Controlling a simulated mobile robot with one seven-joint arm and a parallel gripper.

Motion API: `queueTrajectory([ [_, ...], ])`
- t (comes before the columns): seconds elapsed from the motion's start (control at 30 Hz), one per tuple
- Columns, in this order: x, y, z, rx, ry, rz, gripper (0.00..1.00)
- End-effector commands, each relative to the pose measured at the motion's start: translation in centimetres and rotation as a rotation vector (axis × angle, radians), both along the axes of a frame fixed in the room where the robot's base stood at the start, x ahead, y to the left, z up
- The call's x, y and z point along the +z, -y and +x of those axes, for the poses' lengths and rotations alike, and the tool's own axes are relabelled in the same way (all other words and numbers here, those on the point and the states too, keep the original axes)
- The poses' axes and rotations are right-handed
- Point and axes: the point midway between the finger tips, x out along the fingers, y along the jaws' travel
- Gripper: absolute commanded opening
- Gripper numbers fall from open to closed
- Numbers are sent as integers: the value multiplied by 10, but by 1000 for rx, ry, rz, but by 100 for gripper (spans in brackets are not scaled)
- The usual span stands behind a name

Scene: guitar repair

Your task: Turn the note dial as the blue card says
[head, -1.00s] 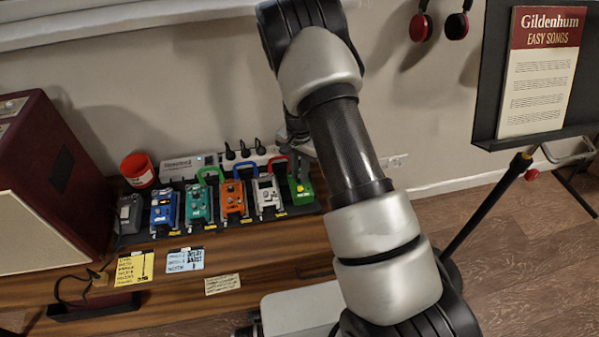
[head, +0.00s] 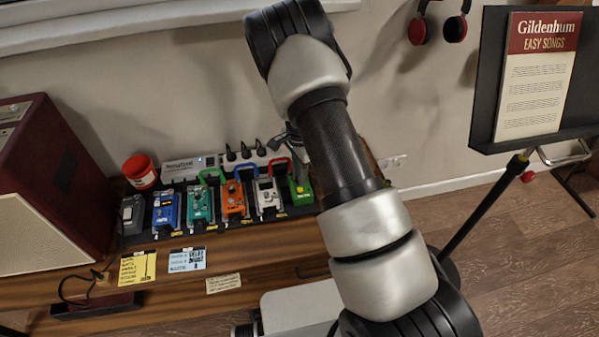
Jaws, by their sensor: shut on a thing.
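The blue card (head: 187,260) lies on the bench's front part, between a yellow card (head: 137,268) and a cream card (head: 223,283). Its writing is too small to read. A row of coloured pedals stands behind the cards. The green pedal (head: 302,192) is at the right end. My gripper (head: 300,172) is over the top of the green pedal, small and partly hidden by my arm. It is shut on what appears to be a dial there. The dial itself and its pointer cannot be made out.
Blue (head: 166,212), teal (head: 200,206), orange (head: 233,202) and white (head: 268,197) pedals stand close together left of the green one. A red pot (head: 140,172) and a maroon amplifier (head: 45,190) are at the left. A music stand (head: 485,90) is at the right.

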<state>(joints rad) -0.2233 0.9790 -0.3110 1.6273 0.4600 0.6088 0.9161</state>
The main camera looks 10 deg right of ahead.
Motion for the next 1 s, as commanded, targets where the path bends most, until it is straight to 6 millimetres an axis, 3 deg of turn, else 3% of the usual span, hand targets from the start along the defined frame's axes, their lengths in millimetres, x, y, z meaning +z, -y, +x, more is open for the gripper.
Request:
queueTrajectory([
  [0.6, 0, -1, 0, -53, 0, 1, 0],
  [0.63, 0, -1, 0, -53, 0, 1, 19],
  [0.67, 0, -1, 0, -53, 0, 1, 24],
  [1.0, 3, 0, 0, -53, 1, 0, 24],
])
